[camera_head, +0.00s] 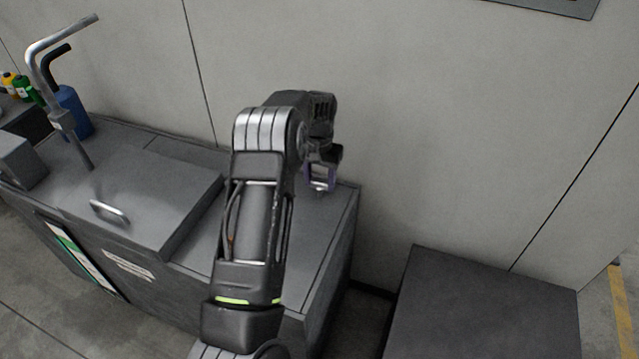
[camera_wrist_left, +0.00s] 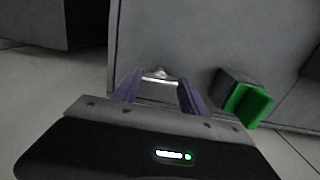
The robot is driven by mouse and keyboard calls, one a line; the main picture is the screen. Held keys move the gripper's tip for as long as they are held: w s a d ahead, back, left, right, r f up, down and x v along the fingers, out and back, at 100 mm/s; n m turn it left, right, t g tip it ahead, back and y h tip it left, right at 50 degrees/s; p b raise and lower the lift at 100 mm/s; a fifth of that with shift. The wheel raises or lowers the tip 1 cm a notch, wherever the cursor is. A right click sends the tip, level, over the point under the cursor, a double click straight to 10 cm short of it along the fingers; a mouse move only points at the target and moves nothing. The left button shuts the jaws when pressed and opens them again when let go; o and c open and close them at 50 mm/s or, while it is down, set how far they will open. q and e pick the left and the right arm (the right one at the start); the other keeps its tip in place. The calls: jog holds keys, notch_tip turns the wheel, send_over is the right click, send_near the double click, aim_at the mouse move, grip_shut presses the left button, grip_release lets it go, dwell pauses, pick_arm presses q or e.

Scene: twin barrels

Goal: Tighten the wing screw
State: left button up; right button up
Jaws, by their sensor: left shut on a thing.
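My left gripper (camera_head: 321,182) is over the right back corner of the grey bench, its purple fingers pointing down. It also shows in the left wrist view (camera_wrist_left: 160,90), with a finger on each side of a small, shiny metal piece, which I take as the wing screw (camera_wrist_left: 160,76). The gripper is shut on it. The screw's lower part and its seat are not clear, and in the head view it is mostly hidden by the fingers. My right gripper is in neither view.
The grey bench (camera_head: 275,235) has a raised lid with a metal handle (camera_head: 109,212). A bent metal pipe (camera_head: 66,122) and a blue bottle (camera_head: 76,110) stand at left. A dark box (camera_head: 485,300) stands at right. A green block (camera_wrist_left: 248,104) shows beside the gripper.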

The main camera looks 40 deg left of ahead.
pick_arm(q)
jog(key=shift+r+p, duration=1.75)
jog(key=shift+r, duration=1.75)
jog(key=shift+f, duration=0.1)
